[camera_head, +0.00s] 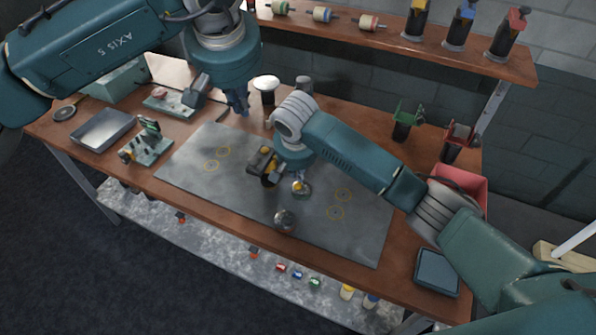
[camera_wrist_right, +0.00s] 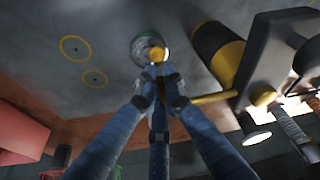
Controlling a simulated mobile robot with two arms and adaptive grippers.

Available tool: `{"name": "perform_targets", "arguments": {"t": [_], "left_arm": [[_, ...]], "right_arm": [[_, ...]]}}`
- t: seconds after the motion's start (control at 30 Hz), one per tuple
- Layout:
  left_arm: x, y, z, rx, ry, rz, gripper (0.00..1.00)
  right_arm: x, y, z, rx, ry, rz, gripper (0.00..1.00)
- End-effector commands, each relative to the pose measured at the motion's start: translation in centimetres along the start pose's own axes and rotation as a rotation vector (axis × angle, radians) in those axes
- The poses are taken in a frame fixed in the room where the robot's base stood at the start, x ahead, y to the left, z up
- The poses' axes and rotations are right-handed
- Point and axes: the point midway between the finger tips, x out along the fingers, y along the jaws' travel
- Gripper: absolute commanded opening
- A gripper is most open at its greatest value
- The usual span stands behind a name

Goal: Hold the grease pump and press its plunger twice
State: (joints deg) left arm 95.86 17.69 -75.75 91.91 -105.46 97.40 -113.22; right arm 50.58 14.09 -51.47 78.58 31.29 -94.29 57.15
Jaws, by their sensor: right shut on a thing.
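A small round metal-and-glass piece with a yellow knob (camera_head: 300,188) is over the grey mat; it shows at my right fingertips in the right wrist view (camera_wrist_right: 156,54). My right gripper (camera_wrist_right: 157,78) is shut on its yellow knob. I cannot tell whether the piece rests on the mat. A black-and-yellow tool with a cylinder (camera_head: 268,166) stands just left of it; its cylinder also shows in the wrist view (camera_wrist_right: 218,50). I cannot tell which is the grease pump. My left gripper (camera_head: 240,108) points down above the table's back, near a white-capped black jar (camera_head: 266,88); its jaw opening is unclear.
The grey mat (camera_head: 185,170) is mostly clear on its left. A round metal piece (camera_head: 285,220) sits near its front edge. A grey tray (camera_head: 103,127) and green fixture (camera_head: 147,147) lie left. A red bin (camera_head: 463,182) and blue-grey tray (camera_head: 437,270) are right.

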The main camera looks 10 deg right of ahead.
Motion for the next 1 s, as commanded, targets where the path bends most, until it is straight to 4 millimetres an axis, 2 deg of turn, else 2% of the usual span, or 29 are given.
{"name": "perform_targets", "arguments": {"t": [0.23,0.3,0.37,0.4,0.67,0.77,0.87,1.0], "left_arm": [[-0.1,0.0,0.0,0.000,-0.001,0.000,0.00],[-0.1,0.0,0.0,0.000,-0.001,0.000,0.00],[-0.1,0.0,0.0,0.000,-0.001,-0.001,0.00],[-0.1,0.0,0.0,0.000,-0.001,0.000,0.00],[-0.1,0.0,0.0,0.000,-0.001,0.000,0.00],[-0.1,0.0,0.0,0.000,-0.001,0.000,0.00],[-0.1,0.0,0.0,0.000,-0.001,0.000,0.00],[-0.1,0.0,0.0,0.000,-0.001,0.000,0.00]], "right_arm": [[0.0,0.0,0.0,0.000,0.000,0.001,0.00],[0.0,0.0,0.0,0.000,0.000,0.001,0.18],[0.0,0.0,0.0,0.000,0.000,0.001,0.30],[0.0,0.0,0.0,0.000,0.000,0.001,0.31],[-0.1,0.0,0.0,0.000,0.000,0.000,0.31],[-0.7,-0.1,-0.1,0.000,0.001,-0.002,0.31],[-2.2,-0.1,-0.1,0.000,0.002,-0.003,0.31],[-5.2,-0.1,-0.1,0.000,0.003,-0.004,0.31]]}}
